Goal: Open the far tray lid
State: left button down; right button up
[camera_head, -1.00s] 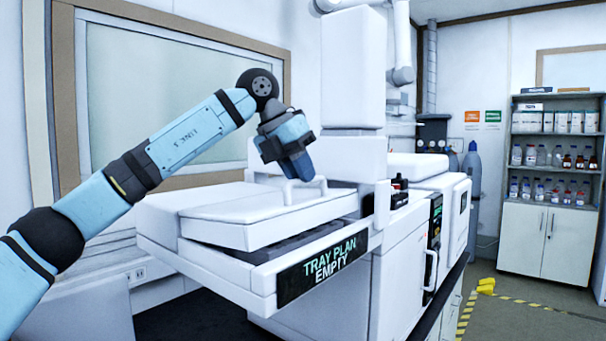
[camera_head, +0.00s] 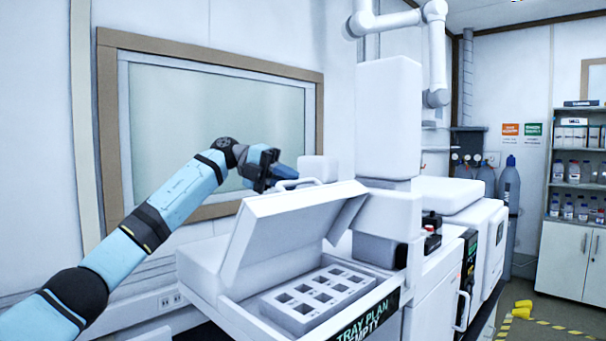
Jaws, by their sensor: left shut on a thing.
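The white tray lid (camera_head: 285,232) stands tilted up at a steep angle over the tray, its inner side partly facing me. A white loop handle (camera_head: 299,182) sits at its upper edge. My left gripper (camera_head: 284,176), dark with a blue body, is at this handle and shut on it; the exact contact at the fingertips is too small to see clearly. Under the lid, a pale rack (camera_head: 318,297) with several square wells shows, and the wells look empty. My right gripper is out of view.
A tall white column (camera_head: 388,120) stands just right of the lid, with a machine (camera_head: 452,200) beyond. A framed window (camera_head: 215,130) is on the wall behind my arm. Grey bottles (camera_head: 508,190) stand farther back.

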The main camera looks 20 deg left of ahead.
pick_arm(q)
jog(key=w+a+n+h+p, duration=0.1)
jog(key=w+a+h+p, duration=0.1)
jog(key=a, duration=0.5)
jog(key=shift+w+a+n+h+p, duration=0.3)
jog(key=shift+h+p, duration=0.3)
jog(key=shift+h, duration=0.7)
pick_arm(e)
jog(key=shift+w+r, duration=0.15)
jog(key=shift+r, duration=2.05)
